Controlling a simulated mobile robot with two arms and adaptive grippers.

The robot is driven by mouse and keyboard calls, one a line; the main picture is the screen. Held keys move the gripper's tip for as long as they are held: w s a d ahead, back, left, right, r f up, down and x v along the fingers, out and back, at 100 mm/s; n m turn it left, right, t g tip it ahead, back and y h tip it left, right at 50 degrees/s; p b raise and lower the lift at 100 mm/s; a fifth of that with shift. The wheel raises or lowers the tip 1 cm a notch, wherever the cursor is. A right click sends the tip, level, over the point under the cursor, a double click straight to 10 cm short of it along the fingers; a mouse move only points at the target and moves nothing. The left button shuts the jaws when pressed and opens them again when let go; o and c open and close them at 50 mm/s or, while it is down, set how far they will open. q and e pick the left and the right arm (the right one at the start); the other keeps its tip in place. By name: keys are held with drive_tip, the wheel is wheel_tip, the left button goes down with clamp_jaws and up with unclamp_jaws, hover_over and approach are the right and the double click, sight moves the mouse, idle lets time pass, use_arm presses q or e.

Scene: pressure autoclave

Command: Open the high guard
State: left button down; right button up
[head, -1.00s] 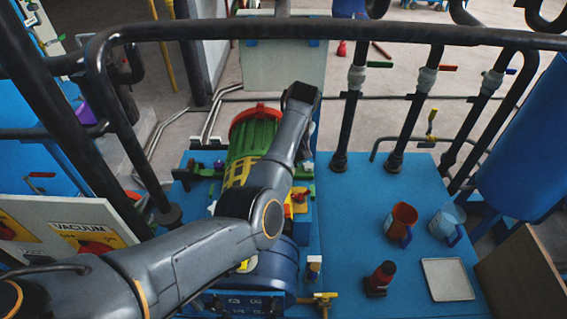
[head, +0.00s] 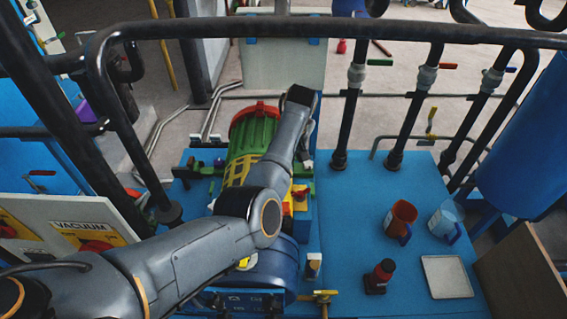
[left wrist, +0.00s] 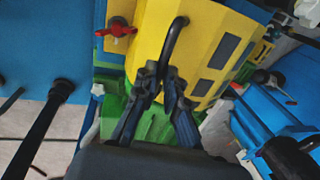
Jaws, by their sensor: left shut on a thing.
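The guard is a curved yellow cover (left wrist: 208,50) with dark rectangular windows. It fills the upper middle of the left wrist view, and a yellow part of it (head: 236,172) shows beside my arm in the head view. A black bar handle (left wrist: 171,38) stands out from the yellow cover. My left gripper (left wrist: 164,75) is shut on the lower end of this handle. In the head view my left arm hides the gripper and handle. My right gripper is in neither view.
A red knob (left wrist: 118,30) sits left of the cover. A black rail (head: 330,28) crosses above the machine.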

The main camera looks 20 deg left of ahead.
use_arm(q)
drive_tip(key=s+a+r+h+p, duration=0.1)
drive_tip(key=a+r+h+p, duration=0.1)
drive_tip(key=a+r+p, duration=0.2)
drive_tip(key=s+a+r+t+h+p, duration=0.1)
drive_tip(key=s+a+r+h+p, duration=0.1)
drive_tip(key=a+r+p, duration=0.3)
drive_tip(key=a+h+p, duration=0.1)
drive_tip(key=a+p, duration=0.1)
drive_tip(key=a, duration=0.1)
drive_tip(key=shift+s+a+r+t+p, duration=0.15)
drive_tip(key=shift+s+a+t+p, duration=0.1)
drive_tip(key=shift+t+p, duration=0.1)
drive_tip(key=c, duration=1.4)
unclamp_jaws()
drive_tip(key=shift+a, duration=0.1)
drive_tip(key=shift+h, duration=0.3)
